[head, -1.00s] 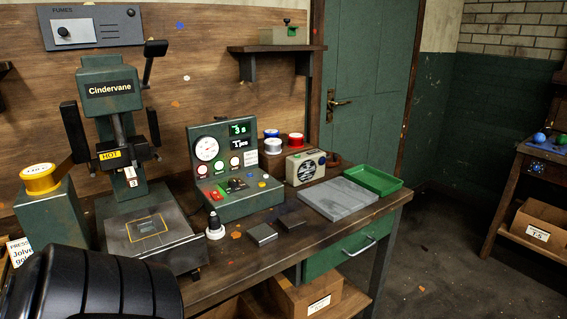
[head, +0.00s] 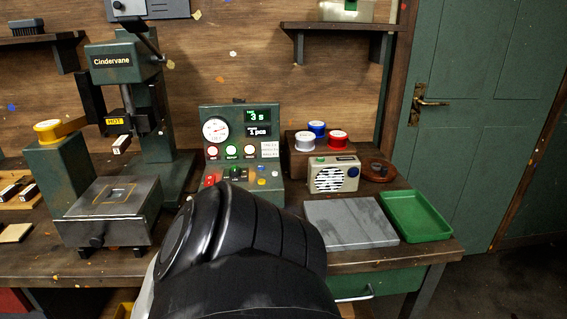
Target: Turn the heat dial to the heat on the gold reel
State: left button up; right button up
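The gold reel (head: 48,131) sits on top of a green post at the left of the press marked Cindervane (head: 125,62). Any heat figure on the reel is too small to read. The green control box (head: 241,110) stands at the middle of the bench, with a white round gauge (head: 215,129) and displays that seem to read 3 s and 1 pcs. A black link of my arm stands in front of the box's foot. Neither gripper shows.
A radio (head: 334,174), white, blue and red reels (head: 337,139), a grey slab (head: 350,222) and an empty green tray (head: 416,216) stand at the right. The press carries a yellow HOT label (head: 118,122). My arm link hides the bench's front middle.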

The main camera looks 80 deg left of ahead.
aim_at(235, 171)
jog(key=u, duration=2.4)
